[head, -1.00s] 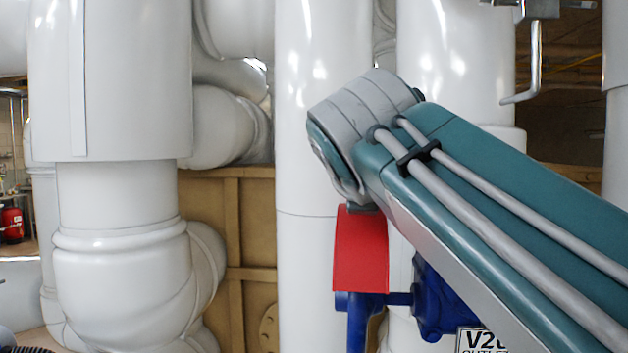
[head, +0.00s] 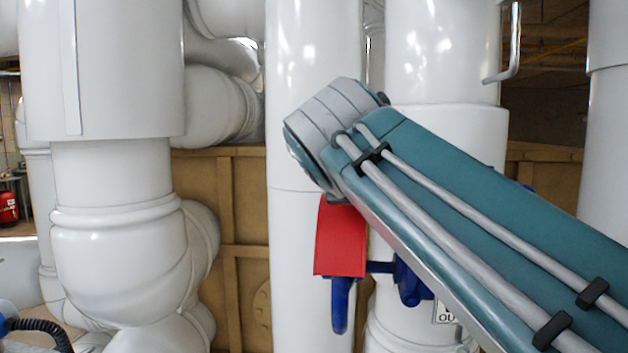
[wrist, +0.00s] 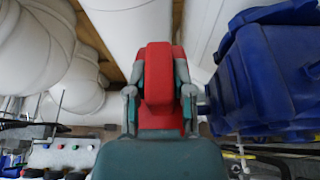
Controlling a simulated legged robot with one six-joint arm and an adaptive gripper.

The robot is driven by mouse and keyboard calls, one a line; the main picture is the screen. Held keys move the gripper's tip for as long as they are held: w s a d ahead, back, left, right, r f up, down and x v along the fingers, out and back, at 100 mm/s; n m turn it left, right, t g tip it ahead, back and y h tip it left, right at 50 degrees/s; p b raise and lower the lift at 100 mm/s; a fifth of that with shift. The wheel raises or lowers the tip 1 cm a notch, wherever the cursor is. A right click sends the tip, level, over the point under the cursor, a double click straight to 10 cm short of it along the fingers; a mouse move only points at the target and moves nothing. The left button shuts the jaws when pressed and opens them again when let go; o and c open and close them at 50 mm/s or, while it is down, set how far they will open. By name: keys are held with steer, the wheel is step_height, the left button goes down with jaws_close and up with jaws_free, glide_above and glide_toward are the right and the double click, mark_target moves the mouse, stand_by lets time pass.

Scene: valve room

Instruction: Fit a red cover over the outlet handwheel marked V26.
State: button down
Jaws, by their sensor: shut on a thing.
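The red cover (head: 340,240) hangs below my wrist in the head view. In the wrist view the cover (wrist: 159,75) sits between the two fingers of my gripper (wrist: 159,92), which is shut on it. The blue handwheel (head: 341,303) shows below the cover's lower edge in the head view, and its upper part is hidden behind or inside the cover; I cannot tell which. A blue valve body (head: 408,281) is to its right. A white sign (head: 446,312) is mostly hidden by my arm, so its mark cannot be fully read.
A white vertical pipe (head: 310,120) stands behind the cover, and a thick white pipe (head: 105,80) is at left. Another white pipe (head: 445,60) rises above the valve. Blue equipment (wrist: 265,70) is close on the right in the wrist view.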

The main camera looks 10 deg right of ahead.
steer(key=shift+c, duration=2)
jaws_free()
